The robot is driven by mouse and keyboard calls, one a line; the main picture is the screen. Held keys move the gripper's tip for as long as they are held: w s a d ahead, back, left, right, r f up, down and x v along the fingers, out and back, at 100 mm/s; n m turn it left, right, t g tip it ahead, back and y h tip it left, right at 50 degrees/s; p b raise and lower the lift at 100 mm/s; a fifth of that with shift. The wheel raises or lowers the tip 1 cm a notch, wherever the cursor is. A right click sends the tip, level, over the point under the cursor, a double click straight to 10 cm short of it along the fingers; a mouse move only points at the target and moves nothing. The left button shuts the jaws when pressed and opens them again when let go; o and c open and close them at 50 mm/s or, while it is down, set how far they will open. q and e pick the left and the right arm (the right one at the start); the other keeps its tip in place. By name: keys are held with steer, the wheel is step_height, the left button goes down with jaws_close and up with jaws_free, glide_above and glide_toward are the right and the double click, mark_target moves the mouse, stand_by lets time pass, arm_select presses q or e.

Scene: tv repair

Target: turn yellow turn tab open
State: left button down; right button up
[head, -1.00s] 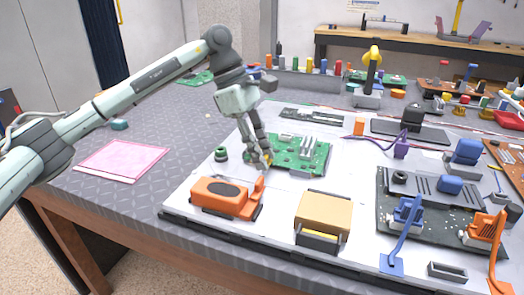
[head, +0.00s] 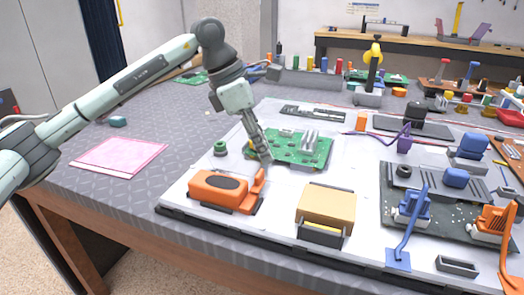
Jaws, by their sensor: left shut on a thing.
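My left gripper (head: 264,157) reaches down from the left arm to the left edge of the green circuit board (head: 312,147). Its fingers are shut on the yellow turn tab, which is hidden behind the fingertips. How far the tab is turned cannot be seen. The green board lies on the white panel (head: 285,178) and carries grey upright fins. My right gripper is out of view.
An orange device (head: 217,187) sits just in front of the gripper, with an orange-tan block (head: 326,206) to its right. A green ring (head: 220,149) is to the left. A pink sheet (head: 118,157) lies on the grey table. Blue and orange clamps crowd the right.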

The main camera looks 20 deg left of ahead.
arm_select(q)
steer(key=n+t+y+b, duration=0.1)
steer(key=n, duration=0.3)
steer(key=n+t+y+b, duration=0.1)
steer(key=n+b, duration=0.1)
steer(key=n, duration=0.2)
steer(key=shift+s+d, duration=0.1)
steer(key=shift+d, duration=0.1)
steer(key=shift+n+t+y+b, duration=0.3)
steer(key=shift+n+y+b, duration=0.7)
steer(key=shift+n, duration=1.4)
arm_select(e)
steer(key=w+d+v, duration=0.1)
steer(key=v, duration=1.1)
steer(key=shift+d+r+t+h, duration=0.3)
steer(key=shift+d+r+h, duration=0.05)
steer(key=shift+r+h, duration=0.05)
arm_select(q)
steer(key=c, duration=1.2)
jaws_free()
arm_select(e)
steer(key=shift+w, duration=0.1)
arm_select(q)
steer(key=v, duration=1.2)
steer(key=shift+d, duration=0.1)
